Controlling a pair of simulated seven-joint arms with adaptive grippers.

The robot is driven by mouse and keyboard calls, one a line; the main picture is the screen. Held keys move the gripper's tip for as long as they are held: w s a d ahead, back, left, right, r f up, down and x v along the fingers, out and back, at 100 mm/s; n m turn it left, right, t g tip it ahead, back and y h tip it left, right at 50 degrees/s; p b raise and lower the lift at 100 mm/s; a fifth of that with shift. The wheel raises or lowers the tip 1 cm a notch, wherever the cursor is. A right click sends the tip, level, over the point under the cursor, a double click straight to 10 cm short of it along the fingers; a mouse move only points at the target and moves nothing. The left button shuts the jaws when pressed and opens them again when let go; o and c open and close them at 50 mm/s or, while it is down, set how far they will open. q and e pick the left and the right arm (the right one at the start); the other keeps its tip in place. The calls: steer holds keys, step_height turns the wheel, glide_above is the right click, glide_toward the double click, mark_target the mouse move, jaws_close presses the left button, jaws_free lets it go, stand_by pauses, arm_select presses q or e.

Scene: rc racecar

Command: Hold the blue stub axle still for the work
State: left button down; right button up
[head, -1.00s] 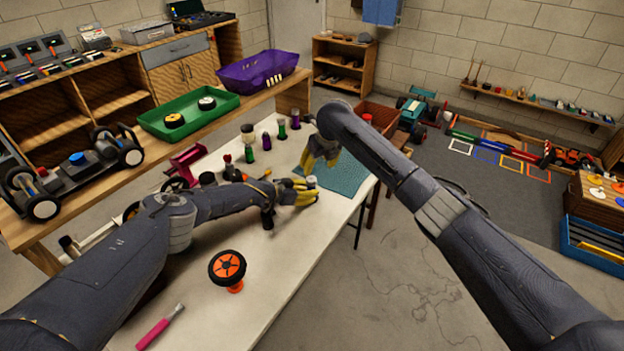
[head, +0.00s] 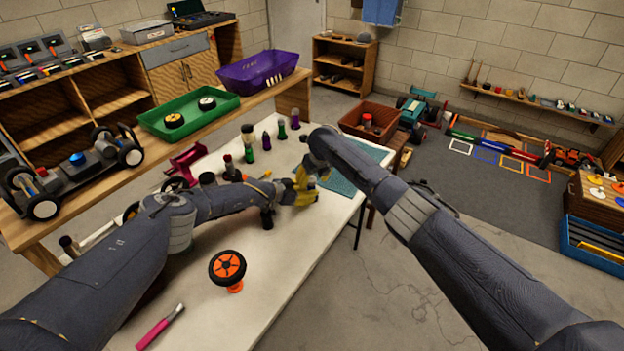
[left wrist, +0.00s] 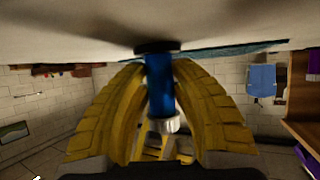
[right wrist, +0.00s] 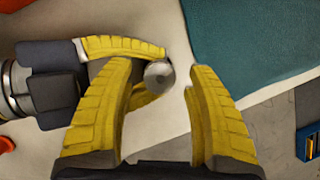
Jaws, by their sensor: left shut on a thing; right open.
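The blue stub axle (left wrist: 160,88) stands between the yellow fingers of my left gripper (left wrist: 160,105) in the left wrist view. Its dark flange lies against the white table, and its silver end points away from it. My left gripper is shut on it. In the right wrist view its round silver end (right wrist: 159,75) shows at my left fingertips. My right gripper (right wrist: 160,85) is open, with its fingers spread above the axle end, apart from it. In the head view both grippers (head: 300,186) are close together and the axle is hidden.
A teal mat (head: 352,172) lies beside the grippers. Several coloured posts stand behind on the white table (head: 285,262). An orange-rimmed wheel (head: 228,266) on an orange stand and a pink-handled tool (head: 158,328) are at the front. A brown crate (head: 360,122) is past the table's far end.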

stand_by(0.3)
jaws_close()
stand_by(0.3)
